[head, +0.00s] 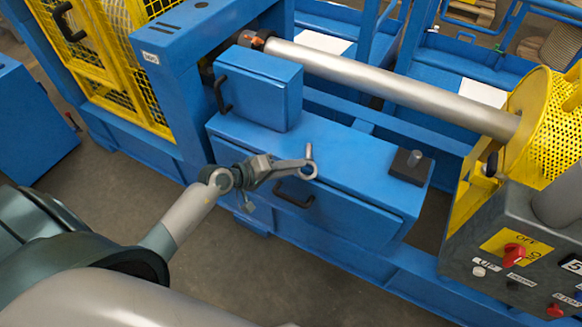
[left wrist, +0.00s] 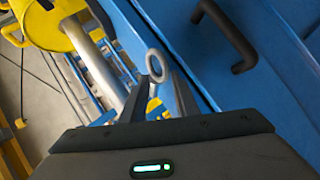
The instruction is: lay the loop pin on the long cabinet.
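The loop pin (head: 309,153) is a small grey metal pin with a ring at one end. It is at the fingertips of my left gripper (head: 298,165), which looks shut on it. In the left wrist view, its ring (left wrist: 156,66) shows between the two dark fingers (left wrist: 158,88); the rest of it is mostly hidden there. The long cabinet (head: 345,170) is a low blue box with a flat top and a black handle on its front. My left gripper is over the front part of its top; the height of the gap is hard to tell. My right gripper is not in view.
A blue box (head: 258,90) with a black handle stands on the cabinet's left end. A dark block with a metal peg (head: 408,165) sits at its right end. The top between them is clear. Behind runs a steel roller (head: 390,85); a control panel (head: 520,250) stands at right.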

